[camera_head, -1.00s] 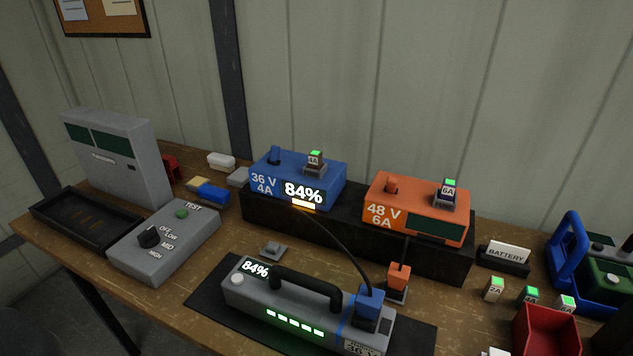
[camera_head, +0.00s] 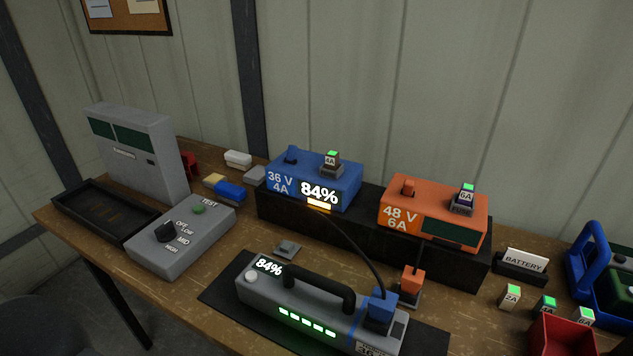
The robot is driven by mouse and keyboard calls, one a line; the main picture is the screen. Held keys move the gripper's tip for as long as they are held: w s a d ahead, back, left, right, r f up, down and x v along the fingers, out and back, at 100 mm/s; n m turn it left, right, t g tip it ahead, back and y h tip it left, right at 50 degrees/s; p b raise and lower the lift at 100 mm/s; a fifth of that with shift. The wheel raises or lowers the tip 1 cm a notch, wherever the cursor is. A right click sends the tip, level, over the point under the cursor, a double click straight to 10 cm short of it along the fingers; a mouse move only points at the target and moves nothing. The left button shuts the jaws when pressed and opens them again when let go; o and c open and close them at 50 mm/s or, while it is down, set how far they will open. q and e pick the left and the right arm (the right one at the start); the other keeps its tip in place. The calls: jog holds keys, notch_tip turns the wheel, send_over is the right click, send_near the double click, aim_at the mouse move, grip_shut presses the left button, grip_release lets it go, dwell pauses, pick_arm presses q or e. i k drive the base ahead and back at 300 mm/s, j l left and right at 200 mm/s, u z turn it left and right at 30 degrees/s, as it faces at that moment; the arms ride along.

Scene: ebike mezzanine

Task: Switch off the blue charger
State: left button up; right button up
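The blue charger (camera_head: 338,177) stands on the left part of a black stand at the back of the bench. It is marked 36 V 4A, and its lit display (camera_head: 319,192) reads 84% above a glowing amber bar. A blue rocker-like switch (camera_head: 291,155) sits on its top left, and a grey module marked 4A (camera_head: 332,163) with a green top sits on its top right. A black cable runs from the charger to a blue plug (camera_head: 382,307) on the grey battery (camera_head: 262,292), which shows 84% and several green lights. Neither gripper is in view.
The orange charger (camera_head: 470,205) stands to the right on the black stand (camera_head: 365,230). A grey knob box (camera_head: 165,259), a black tray (camera_head: 75,229) and a grey cabinet (camera_head: 165,160) are at left. A red bin (camera_head: 561,338) and a blue-handled item (camera_head: 577,270) are at right.

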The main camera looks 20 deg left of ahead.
aim_at(291, 158)
jog(key=u, duration=0.85)
